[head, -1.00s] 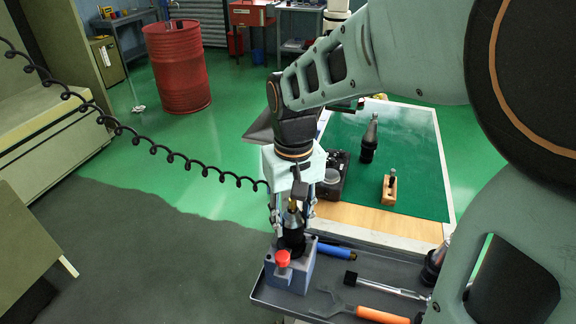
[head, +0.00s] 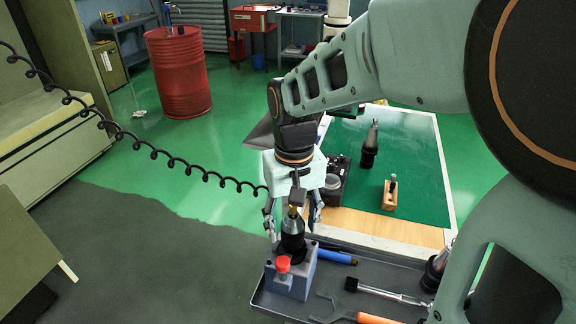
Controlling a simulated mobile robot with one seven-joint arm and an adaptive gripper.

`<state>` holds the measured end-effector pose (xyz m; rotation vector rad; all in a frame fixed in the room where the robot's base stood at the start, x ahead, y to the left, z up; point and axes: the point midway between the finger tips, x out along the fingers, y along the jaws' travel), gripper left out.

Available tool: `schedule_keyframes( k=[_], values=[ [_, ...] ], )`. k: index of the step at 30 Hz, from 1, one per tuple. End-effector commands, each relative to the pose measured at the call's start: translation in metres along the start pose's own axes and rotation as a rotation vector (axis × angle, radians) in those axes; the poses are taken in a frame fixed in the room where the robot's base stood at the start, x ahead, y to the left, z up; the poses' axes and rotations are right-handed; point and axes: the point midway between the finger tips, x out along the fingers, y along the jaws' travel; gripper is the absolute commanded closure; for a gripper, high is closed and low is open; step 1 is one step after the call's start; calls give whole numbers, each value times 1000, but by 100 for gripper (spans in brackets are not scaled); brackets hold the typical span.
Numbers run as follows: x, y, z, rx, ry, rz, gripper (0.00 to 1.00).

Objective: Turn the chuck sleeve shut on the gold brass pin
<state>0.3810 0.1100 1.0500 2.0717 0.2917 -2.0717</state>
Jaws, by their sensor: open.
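A dark chuck with a black sleeve (head: 292,235) stands upright in a grey-blue holder block (head: 291,282) with a red knob (head: 283,264). The gold brass pin (head: 293,212) shows at the top of the chuck, just below my gripper's body. My gripper (head: 294,222) points down over the chuck. Its fingers are apart, one on each side of the upper chuck, with visible gaps, and hold nothing. Whether the sleeve is tight on the pin cannot be told.
The grey tray (head: 262,300) also holds a blue-handled tool (head: 337,257), a metal-shafted tool (head: 385,292), an orange-handled wrench (head: 372,319) and another tool holder (head: 435,270). Behind is a green mat (head: 415,165) with a tool holder (head: 370,145) and wooden block (head: 389,195). A coiled cable (head: 150,148) hangs left.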

Motion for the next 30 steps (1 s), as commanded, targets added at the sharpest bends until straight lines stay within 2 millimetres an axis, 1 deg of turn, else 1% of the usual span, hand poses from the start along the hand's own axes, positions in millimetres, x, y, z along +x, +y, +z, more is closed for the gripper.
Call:
schedule_keyframes(
  k=[2, 5, 12, 15, 18, 22, 30],
  values=[
    [-1, 0, 0, 0, 1, 0, 47],
    [-10, 0, -1, 0, 4, 1, 47],
    [-50, 0, -1, -1, 4, 1, 47],
    [-63, 0, -1, 0, 4, 1, 47],
    [-72, 0, 0, 0, 2, 0, 47],
    [-75, 0, 0, 0, 0, 0, 47],
    [-74, -1, 2, 3, -7, -7, 47]
  ],
)
